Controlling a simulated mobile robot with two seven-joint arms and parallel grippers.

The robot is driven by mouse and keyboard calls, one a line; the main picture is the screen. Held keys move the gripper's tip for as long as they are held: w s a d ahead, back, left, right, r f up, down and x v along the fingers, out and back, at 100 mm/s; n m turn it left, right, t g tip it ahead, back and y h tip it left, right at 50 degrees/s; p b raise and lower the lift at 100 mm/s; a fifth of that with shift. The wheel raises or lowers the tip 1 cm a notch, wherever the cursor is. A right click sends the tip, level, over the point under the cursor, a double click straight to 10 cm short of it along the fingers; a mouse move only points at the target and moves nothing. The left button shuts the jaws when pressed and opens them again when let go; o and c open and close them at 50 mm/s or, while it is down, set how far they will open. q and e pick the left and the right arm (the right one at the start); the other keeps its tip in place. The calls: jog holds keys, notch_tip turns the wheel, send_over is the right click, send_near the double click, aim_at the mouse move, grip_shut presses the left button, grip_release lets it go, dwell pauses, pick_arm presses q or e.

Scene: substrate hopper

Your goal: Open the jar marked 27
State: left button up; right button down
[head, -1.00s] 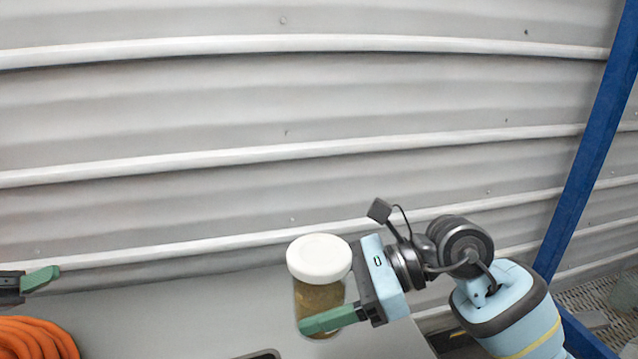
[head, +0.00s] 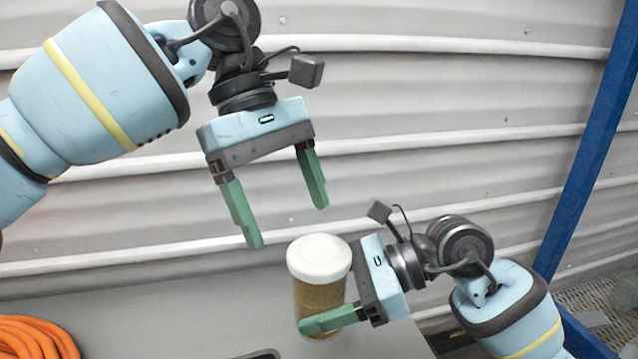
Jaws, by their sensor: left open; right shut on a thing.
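The jar (head: 320,296) is upright, with a white lid (head: 319,258) on it and brownish contents. I cannot see a number on it. My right gripper (head: 322,318) is shut on the jar's body, coming from the right, with one green finger across its front. My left gripper (head: 288,225) is open and empty, above and a little left of the lid. Its two green fingers point down and are apart from the lid. Whether the jar's base touches the surface is hard to tell.
An orange coiled hose (head: 38,338) lies at the lower left on the grey surface (head: 170,315). A corrugated metal wall (head: 420,100) stands behind. A blue post (head: 590,140) rises at the right. The grey surface between hose and jar is mostly clear.

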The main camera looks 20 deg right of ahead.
aim_at(318, 251)
pick_arm(q)
jog(key=d+t+y, duration=0.1)
jog(key=s+d+r+m+t+y, duration=0.1)
jog(key=shift+d+r+t, duration=0.15)
jog(key=shift+d+t, duration=0.15)
jog(key=shift+d+r+m+t+y, duration=0.4)
jog(key=shift+d+t, duration=0.1)
jog(key=shift+t, duration=0.2)
jog(key=shift+f, duration=0.1)
jog(key=shift+f, duration=3.95)
jog(key=shift+s, duration=0.1)
